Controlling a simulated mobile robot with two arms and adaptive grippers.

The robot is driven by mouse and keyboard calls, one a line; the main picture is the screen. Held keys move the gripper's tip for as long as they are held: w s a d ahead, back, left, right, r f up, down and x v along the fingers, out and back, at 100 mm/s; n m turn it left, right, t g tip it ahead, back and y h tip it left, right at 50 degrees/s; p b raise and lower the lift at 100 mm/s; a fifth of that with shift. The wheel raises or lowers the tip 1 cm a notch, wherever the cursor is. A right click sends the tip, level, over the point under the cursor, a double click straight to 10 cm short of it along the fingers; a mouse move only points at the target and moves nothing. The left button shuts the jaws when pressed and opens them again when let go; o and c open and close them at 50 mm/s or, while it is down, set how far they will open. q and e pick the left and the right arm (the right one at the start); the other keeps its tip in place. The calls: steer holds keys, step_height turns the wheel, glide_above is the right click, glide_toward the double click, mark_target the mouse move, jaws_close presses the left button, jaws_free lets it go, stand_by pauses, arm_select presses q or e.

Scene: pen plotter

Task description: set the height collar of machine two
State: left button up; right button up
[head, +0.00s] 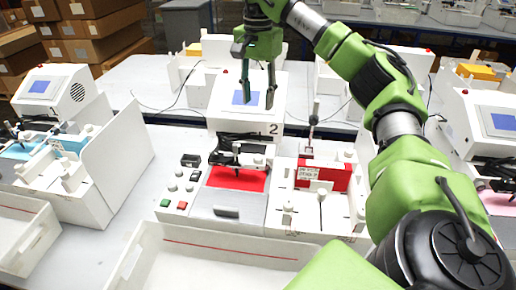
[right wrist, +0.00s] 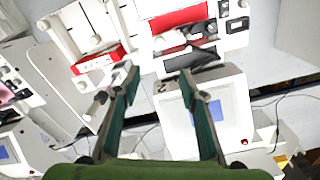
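Machine two (head: 270,110), a white plotter marked 2 with a blue screen, stands in the middle of the head view. Its red bed (head: 236,179) lies in front, with the dark pen carriage (head: 236,160) above its back edge. In the right wrist view, the red bed (right wrist: 180,19) and dark carriage (right wrist: 190,59) are at the top. I cannot pick out the height collar with certainty. My right gripper (head: 257,97) hangs fingers down, in front of the screen in the picture. Its fingers (right wrist: 160,86) are spread and empty. My left gripper is not in view.
A white rack with a red box (head: 322,174) stands right of the bed, with an upright rod (head: 313,122) behind. Buttons (head: 173,204) are on the left. An empty white tray (head: 215,262) lies in front. Other plotters (head: 50,88) stand either side.

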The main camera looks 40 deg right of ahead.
steer(key=b, duration=0.5)
glide_above(258, 157)
step_height(258, 157, down, 6)
step_height(258, 157, down, 13)
steer(key=shift+s+r+p, duration=0.1)
steer(key=shift+p, duration=0.75)
steer(key=shift+f, duration=0.8)
jaws_close()
